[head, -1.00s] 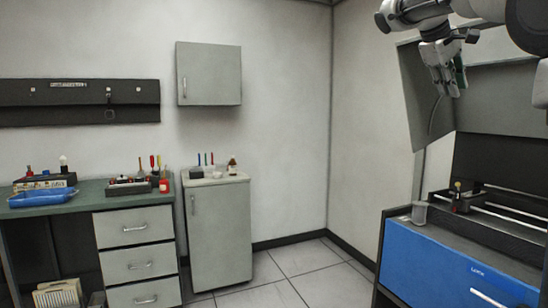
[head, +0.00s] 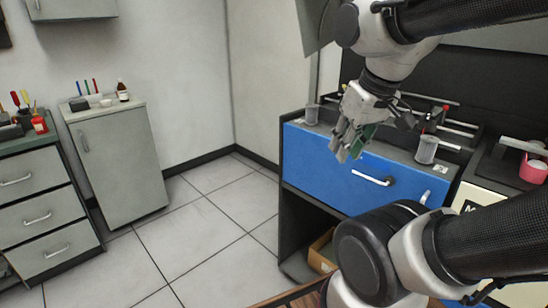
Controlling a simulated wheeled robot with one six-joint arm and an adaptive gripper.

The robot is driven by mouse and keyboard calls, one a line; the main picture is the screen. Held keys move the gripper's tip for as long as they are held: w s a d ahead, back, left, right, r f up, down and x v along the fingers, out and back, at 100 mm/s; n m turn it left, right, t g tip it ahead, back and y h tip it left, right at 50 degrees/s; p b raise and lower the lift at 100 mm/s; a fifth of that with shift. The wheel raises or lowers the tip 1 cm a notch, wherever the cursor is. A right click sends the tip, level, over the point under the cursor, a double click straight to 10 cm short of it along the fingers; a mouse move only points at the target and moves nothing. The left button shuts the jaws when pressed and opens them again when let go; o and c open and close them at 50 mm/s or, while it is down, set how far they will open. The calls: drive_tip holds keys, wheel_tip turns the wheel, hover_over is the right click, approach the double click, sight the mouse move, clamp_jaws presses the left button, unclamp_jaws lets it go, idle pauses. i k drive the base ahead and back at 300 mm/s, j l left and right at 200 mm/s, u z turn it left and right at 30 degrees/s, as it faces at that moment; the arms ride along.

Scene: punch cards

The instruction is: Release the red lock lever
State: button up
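A small red part (head: 441,112) shows on a dark fitting on top of the blue-fronted machine (head: 318,162). It is partly hidden behind my wrist, and I cannot tell whether it is the red lock lever. My gripper (head: 347,150) points down in front of the machine's blue panel, left of the red part and apart from it. A green piece shows at the fingers. I cannot tell whether it is held or part of the gripper, or how far the fingers are apart.
A pink cup (head: 533,167) is at the far right. A cardboard box (head: 323,251) sits below. A grey cabinet (head: 118,160) stands left, with clear tiled floor (head: 205,235) between.

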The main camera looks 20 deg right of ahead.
sight(445, 108)
drive_tip(key=z, duration=1.8)
drive_tip(key=i+j, duration=0.1)
drive_tip(key=j, duration=0.35)
drive_tip(key=i+j, duration=0.1)
drive_tip(key=j, duration=0.35)
drive_tip(key=i+j, duration=0.15)
drive_tip(key=j, duration=0.25)
drive_tip(key=i+j, duration=0.1)
drive_tip(key=j, duration=0.35)
drive_tip(key=i+j, duration=0.1)
drive_tip(key=j, duration=0.35)
drive_tip(key=i+j+z, duration=0.1)
drive_tip(key=j, duration=0.35)
